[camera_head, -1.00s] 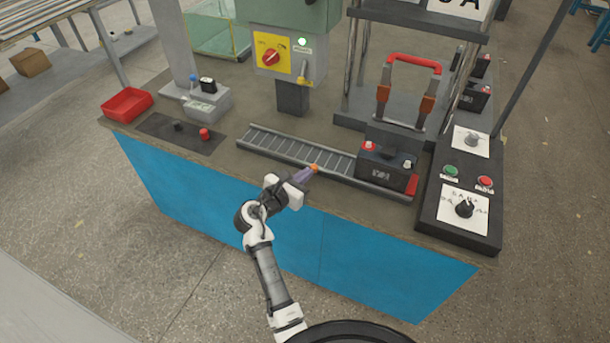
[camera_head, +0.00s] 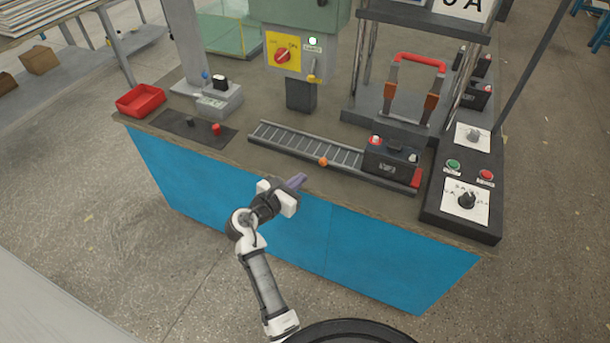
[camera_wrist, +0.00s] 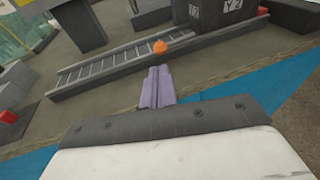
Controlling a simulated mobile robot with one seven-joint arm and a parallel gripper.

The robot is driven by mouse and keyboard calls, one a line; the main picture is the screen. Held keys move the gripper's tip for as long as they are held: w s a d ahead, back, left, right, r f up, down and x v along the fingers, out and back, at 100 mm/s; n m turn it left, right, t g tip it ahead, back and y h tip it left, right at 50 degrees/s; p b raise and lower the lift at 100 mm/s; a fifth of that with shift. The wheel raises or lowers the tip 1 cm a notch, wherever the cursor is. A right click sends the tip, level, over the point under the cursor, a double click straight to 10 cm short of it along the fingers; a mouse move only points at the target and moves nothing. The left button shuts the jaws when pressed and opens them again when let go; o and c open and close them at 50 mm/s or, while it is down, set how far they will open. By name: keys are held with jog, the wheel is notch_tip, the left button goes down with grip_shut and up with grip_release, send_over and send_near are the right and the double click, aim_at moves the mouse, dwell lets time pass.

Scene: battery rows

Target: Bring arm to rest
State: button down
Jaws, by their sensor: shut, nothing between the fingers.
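My gripper (camera_head: 298,181) is shut and empty, held just off the front edge of the workbench in the head view. Its purple fingers (camera_wrist: 158,87) are pressed together in the wrist view and point toward the roller conveyor (camera_wrist: 110,65). An orange knob (camera_head: 323,161) sits on the conveyor's near rail, beyond the fingertips and apart from them. My arm reaches up from the bottom of the head view, in front of the blue bench panel.
A dark battery (camera_head: 389,161) stands at the conveyor's right end. A control box (camera_head: 466,195) with buttons and dials is at the right. A red bin (camera_head: 140,101) sits at the bench's left. The floor (camera_head: 130,240) before the bench is clear.

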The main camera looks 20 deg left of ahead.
jog(key=f+v, duration=0.1)
jog(key=v, duration=0.5)
jog(key=shift+r+b, duration=0.35)
jog(key=shift+b, duration=0.1)
jog(key=shift+s+d, duration=0.1)
jog(key=shift+s, duration=0.05)
